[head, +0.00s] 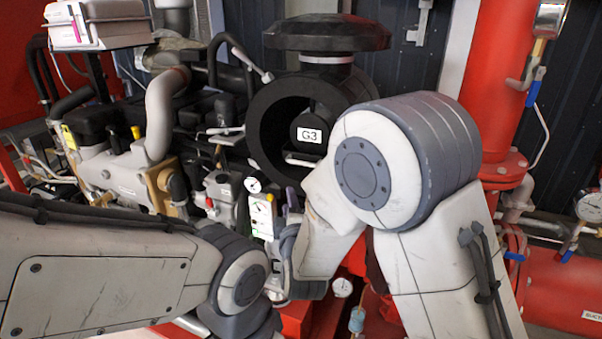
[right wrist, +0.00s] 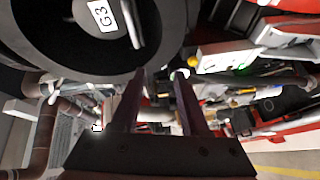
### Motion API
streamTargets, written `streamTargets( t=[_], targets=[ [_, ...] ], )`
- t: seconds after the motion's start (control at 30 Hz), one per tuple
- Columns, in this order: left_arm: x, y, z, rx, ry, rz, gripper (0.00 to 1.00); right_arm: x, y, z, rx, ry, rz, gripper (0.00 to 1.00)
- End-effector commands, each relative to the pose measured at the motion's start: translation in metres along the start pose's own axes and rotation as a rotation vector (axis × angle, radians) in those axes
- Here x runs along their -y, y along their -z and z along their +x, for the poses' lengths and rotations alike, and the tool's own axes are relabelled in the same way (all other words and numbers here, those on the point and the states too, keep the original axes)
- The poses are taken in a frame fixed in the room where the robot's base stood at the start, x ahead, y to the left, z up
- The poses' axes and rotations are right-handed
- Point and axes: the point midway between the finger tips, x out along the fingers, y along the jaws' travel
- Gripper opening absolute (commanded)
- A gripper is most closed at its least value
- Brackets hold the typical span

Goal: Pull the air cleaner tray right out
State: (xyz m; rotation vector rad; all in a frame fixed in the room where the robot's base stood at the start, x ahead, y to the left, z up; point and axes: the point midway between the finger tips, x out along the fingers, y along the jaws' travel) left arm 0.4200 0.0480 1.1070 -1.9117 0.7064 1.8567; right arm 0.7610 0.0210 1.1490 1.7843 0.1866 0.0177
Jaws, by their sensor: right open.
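The air cleaner tray (head: 308,122) is a dark piece with a white G3 label, set inside the round black air cleaner housing (head: 266,130). A pale bar handle (head: 302,160) shows at its lower front. In the right wrist view the tray (right wrist: 82,28) and its handle (right wrist: 133,24) are at the top, beyond my fingertips. My right gripper (head: 291,199) is below the handle and apart from it, partly hidden by my arm. In the right wrist view my right gripper (right wrist: 160,75) is open, with nothing between its fingers. My left gripper is not in view.
The engine (head: 125,165) with pipes and hoses fills the left side. A gauge (head: 254,185) and a small panel (head: 262,215) are close beside my right gripper. A wide black cap (head: 327,33) sits above the housing. A red pipe (head: 492,90) stands at the right.

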Motion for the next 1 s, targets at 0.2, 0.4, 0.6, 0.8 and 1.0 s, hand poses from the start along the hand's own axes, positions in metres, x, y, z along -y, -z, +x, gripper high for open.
streamTargets(
  t=[0.2,0.4,0.6,0.8,1.0],
  targets=[
    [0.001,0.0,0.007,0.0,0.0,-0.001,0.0,-0.013,-0.023,0.005,0.092,-0.224,-0.247,0.45],
    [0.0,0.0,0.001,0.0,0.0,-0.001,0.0,-0.023,-0.027,0.014,0.116,-0.271,-0.298,0.45],
    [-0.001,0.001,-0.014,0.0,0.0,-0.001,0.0,-0.035,-0.03,0.047,0.116,-0.27,-0.295,0.45],
    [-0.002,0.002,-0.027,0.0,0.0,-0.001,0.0,-0.044,-0.032,0.081,0.114,-0.269,-0.296,0.45],
    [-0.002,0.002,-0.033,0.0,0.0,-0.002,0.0,-0.047,-0.033,0.101,0.112,-0.268,-0.295,0.45]
  ],
)
